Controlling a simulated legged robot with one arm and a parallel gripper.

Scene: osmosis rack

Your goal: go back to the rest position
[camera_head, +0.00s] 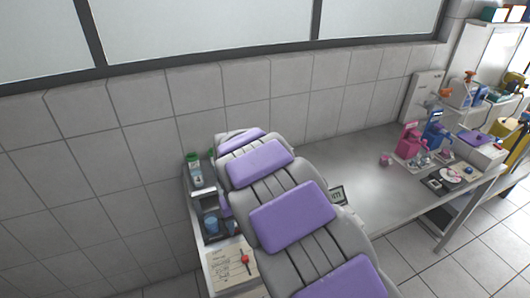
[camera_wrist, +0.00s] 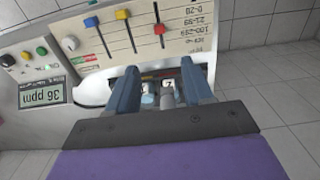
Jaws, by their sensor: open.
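My gripper (camera_wrist: 160,88) shows in the wrist view with its two blue-grey fingers apart and nothing clearly held between them. It is in front of the osmosis rack's pale panel (camera_wrist: 200,25). The panel carries a blue slider (camera_wrist: 91,22), a yellow slider (camera_wrist: 122,14) and a red slider (camera_wrist: 159,29). A display (camera_wrist: 42,92) reads 36 ppm. Small pale pieces (camera_wrist: 167,87) show between the fingers; I cannot tell what they are. In the head view, my grey and purple arm covers much of the rack, and my gripper cannot be made out.
In the head view, a green-capped bottle (camera_head: 195,172) and a blue container (camera_head: 211,223) stand left of my arm. A white panel with a red knob (camera_head: 245,260) is nearer. A tiled wall stands behind.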

